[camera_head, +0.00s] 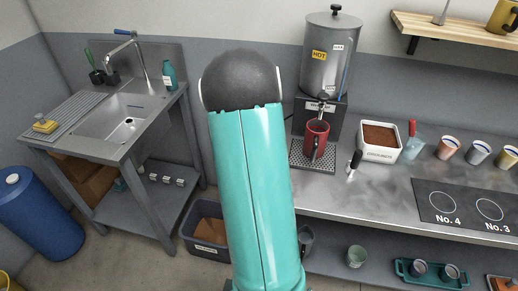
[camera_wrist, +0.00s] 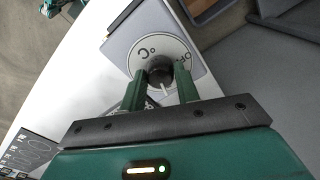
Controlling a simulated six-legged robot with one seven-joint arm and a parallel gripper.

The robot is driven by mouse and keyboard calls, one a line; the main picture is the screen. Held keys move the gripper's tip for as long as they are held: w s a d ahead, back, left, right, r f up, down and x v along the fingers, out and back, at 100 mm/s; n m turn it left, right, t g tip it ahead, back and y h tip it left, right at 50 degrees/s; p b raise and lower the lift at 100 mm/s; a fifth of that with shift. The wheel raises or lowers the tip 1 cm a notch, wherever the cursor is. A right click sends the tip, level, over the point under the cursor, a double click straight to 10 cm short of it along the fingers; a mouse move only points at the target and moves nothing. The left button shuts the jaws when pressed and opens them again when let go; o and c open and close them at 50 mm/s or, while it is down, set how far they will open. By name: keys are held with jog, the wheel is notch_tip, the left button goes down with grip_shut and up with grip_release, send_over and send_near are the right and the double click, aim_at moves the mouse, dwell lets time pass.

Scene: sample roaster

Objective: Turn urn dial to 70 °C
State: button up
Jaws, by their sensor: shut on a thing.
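The urn (camera_head: 328,60) is a steel cylinder with a black lid knob and a yellow HOT label, standing on a dark base on the counter in the head view. In the wrist view the dial (camera_wrist: 143,50) is a round white plate with "°C" and "OFF" lettering and a dark knob (camera_wrist: 159,68) at its centre. A pale pointer shows on the knob's near side; the temperature it marks is not readable. My gripper (camera_wrist: 160,80) has its two green fingers shut on the knob, one on each side. In the head view my gripper is hidden.
A red mug (camera_head: 316,138) stands on the drip tray (camera_head: 312,164) under the urn's tap. A white grounds box (camera_head: 379,143) and several cups stand to the right on the counter. A sink (camera_head: 122,115) is at left. My arm blocks the middle.

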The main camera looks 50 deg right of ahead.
jog(key=shift+m, duration=0.6)
jog(key=o, duration=1)
jog(key=shift+c, duration=0.2)
notch_tip(320, 180, up, 14)
jog(key=shift+f, duration=0.1)
